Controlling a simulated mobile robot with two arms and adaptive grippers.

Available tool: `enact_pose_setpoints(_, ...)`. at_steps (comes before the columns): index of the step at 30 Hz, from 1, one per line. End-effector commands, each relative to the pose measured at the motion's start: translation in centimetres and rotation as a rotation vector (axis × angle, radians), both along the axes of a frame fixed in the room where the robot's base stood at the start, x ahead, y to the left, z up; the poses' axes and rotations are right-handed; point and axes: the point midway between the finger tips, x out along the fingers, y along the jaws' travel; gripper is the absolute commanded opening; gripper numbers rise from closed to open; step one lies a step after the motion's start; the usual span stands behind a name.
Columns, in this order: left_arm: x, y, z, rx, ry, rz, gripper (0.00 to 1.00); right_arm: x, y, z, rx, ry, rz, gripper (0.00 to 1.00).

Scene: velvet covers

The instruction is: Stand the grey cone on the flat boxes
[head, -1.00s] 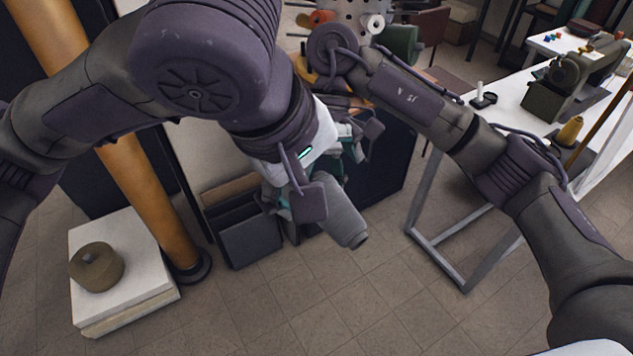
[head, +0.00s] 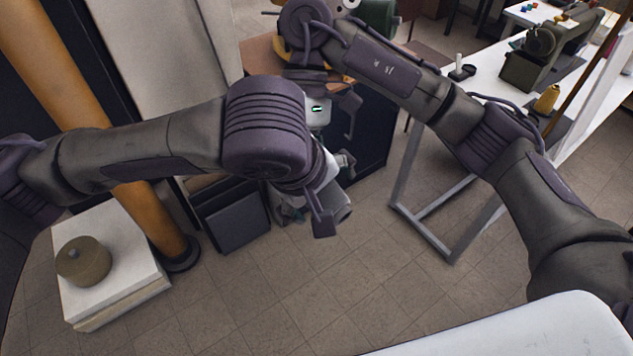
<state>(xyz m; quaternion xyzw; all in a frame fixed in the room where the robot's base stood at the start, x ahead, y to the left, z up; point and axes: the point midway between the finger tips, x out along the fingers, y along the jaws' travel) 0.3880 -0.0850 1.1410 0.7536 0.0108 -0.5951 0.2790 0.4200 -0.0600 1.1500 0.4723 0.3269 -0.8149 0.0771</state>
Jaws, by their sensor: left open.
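The grey cone (head: 337,212) shows in the head view just behind and beside the fingers of my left gripper (head: 330,205). It is tilted and mostly hidden by the gripper, so I cannot tell if they touch. My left gripper is open and points down and away. The flat boxes (head: 128,300), a low pale stack, are on the floor at the lower left, well left of the gripper. My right gripper (head: 340,112) is farther back, near the dark cabinet, partly hidden; its opening is unclear.
A round olive object (head: 83,261) sits on the flat boxes. An orange post (head: 150,215) stands right behind them. Dark panels (head: 232,215) lean behind the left gripper. The front floor is clear.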

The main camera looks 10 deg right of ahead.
Motion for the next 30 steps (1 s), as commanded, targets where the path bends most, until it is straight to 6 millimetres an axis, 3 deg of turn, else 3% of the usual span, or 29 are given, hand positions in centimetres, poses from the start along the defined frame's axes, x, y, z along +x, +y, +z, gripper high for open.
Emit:
enact_pose_setpoints(8,0.05,-0.04,-0.08,0.0,0.0,0.0,0.89,0.0,0.01,0.01,0.0,0.0,0.0,0.3)
enact_pose_setpoints(20,0.06,-0.05,-0.02,-0.002,-0.001,0.001,0.22,-0.01,0.04,0.02,0.001,0.0,0.0,0.3)
enact_pose_setpoints(21,0.08,-0.06,0.0,-0.003,-0.002,0.001,0.22,-0.02,0.05,0.02,0.001,0.0,0.0,0.71)
enact_pose_setpoints(25,0.08,-0.06,0.0,-0.002,-0.001,0.001,0.22,-0.02,0.05,0.02,0.001,0.0,0.0,0.93)
enact_pose_setpoints(30,0.07,-0.05,-0.01,-0.001,-0.002,0.0,0.22,-0.01,0.02,0.01,0.001,0.0,0.0,0.96)
